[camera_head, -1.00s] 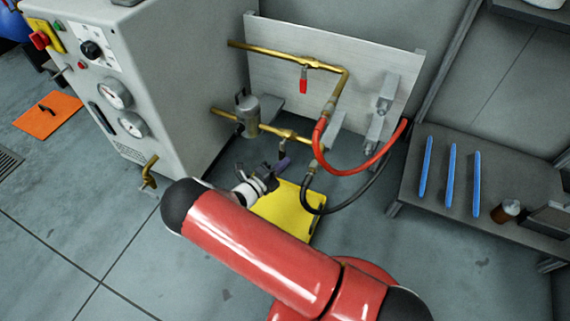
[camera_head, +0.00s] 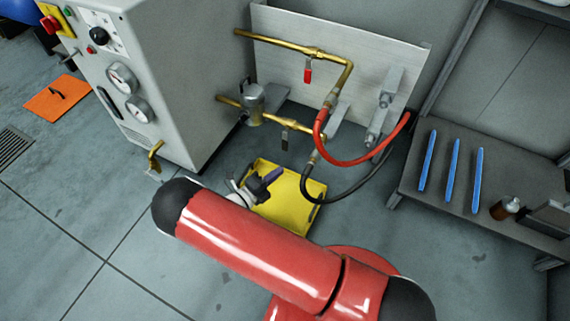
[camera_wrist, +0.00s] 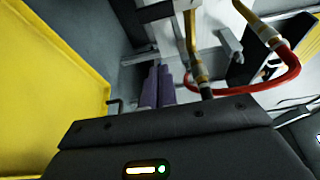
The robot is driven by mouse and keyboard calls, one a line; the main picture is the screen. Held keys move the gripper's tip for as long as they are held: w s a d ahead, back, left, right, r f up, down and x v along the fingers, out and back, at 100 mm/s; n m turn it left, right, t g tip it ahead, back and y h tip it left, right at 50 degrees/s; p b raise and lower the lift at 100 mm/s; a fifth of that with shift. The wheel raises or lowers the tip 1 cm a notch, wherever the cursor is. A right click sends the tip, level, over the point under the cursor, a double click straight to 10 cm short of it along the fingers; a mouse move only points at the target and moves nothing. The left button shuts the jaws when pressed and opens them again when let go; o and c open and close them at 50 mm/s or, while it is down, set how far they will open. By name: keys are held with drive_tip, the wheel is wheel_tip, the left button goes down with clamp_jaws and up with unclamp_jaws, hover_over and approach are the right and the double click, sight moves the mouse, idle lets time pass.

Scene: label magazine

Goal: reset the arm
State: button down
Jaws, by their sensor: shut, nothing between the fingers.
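My gripper (camera_head: 270,178) shows in the head view beyond my red arm, above the yellow tray (camera_head: 292,199) on the floor. Its purple fingers are together with nothing between them. In the wrist view my gripper (camera_wrist: 160,68) points toward the pipe panel, its two fingers side by side and shut. The yellow tray (camera_wrist: 50,70) fills the left of the wrist view. Part of the tray is hidden behind my arm in the head view.
A grey cabinet (camera_head: 180,80) with gauges stands at left. Brass pipes with a red hose (camera_head: 350,161) and a black hose (camera_head: 338,197) hang close by my gripper. A bench (camera_head: 415,195) with blue strips (camera_head: 453,172) is at right. Floor at lower left is clear.

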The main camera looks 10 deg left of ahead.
drive_tip(key=shift+s+a, duration=0.3)
drive_tip(key=shift+s, duration=0.1)
drive_tip(key=s+d+r+m+g+y+p, duration=0.1)
drive_tip(key=d+r+m+g+y, duration=0.1)
drive_tip(key=d+r+m+g, duration=0.75)
drive_tip(key=s+d+r+m+g+y+p, duration=0.1)
drive_tip(key=d+r+m+g+p, duration=0.15)
drive_tip(key=d+r+m, duration=0.85)
drive_tip(key=s+d+r+m+t+y+p, duration=0.1)
drive_tip(key=s+r+m+y, duration=0.3)
drive_tip(key=s+r+m, duration=0.4)
drive_tip(key=s+d+r+m+t+y+p, duration=0.1)
drive_tip(key=s+d+r+m+t+y, duration=0.2)
drive_tip(key=s+r+m, duration=0.5)
wheel_tip(320, 180, up, 8)
drive_tip(key=m+y, duration=0.1)
drive_tip(key=m, duration=0.8)
drive_tip(key=shift+s+f, duration=0.15)
drive_tip(key=shift+f, duration=0.1)
